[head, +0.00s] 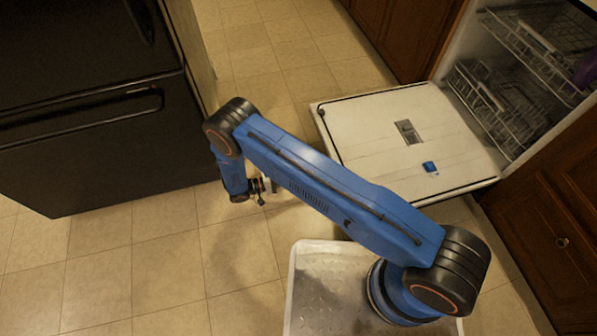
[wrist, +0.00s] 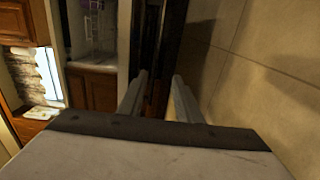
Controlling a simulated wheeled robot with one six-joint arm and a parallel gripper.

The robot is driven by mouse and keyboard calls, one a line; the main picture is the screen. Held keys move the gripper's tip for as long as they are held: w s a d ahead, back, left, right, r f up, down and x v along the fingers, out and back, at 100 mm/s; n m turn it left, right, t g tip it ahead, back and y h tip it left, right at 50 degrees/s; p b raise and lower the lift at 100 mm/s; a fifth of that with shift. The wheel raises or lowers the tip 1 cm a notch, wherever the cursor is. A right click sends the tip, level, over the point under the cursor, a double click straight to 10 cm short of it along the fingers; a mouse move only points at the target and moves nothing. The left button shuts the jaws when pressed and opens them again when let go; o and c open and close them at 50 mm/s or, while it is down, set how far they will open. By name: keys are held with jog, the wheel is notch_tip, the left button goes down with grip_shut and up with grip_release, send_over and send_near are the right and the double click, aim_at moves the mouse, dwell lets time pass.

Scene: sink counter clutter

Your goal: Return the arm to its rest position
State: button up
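My blue arm (head: 330,185) reaches from my base at the lower right toward the upper left and bends down at its elbow. My gripper (head: 270,187) hangs in the air over the tiled floor, partly hidden behind the arm. In the wrist view my gripper (wrist: 160,80) shows two grey fingers standing apart, with nothing between them. It is open and empty.
A black fridge (head: 75,130) stands at the left. An open dishwasher door (head: 390,130) lies flat at the right, with a small blue item (head: 430,167) on it and racks (head: 500,95) behind. Wooden cabinets (head: 545,215) flank it. Tiled floor (head: 150,255) is clear.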

jog(key=w+d+r+m+g+y, duration=0.1)
jog(key=w+d+r+g+y, duration=0.3)
jog(key=r, duration=0.9)
jog(key=s+d+r+m+g+y, duration=0.1)
jog(key=d+r+g, duration=0.1)
jog(key=d+r, duration=0.8)
jog(key=w+d+r+m+g+y, duration=0.2)
jog(key=r+y, duration=0.1)
jog(key=r, duration=1.4)
jog(key=s+d+r+t+y, duration=0.3)
jog(key=s+d+r+y, duration=0.4)
jog(key=s+d+r, duration=1.05)
jog(key=s+r+t+y, duration=0.2)
jog(key=s+r+t, duration=0.1)
jog(key=s, duration=0.7)
jog(key=shift+s+d+t, duration=0.15)
jog(key=shift+d+t, duration=0.15)
jog(key=shift+d, duration=0.05)
jog(key=shift+s, duration=0.15)
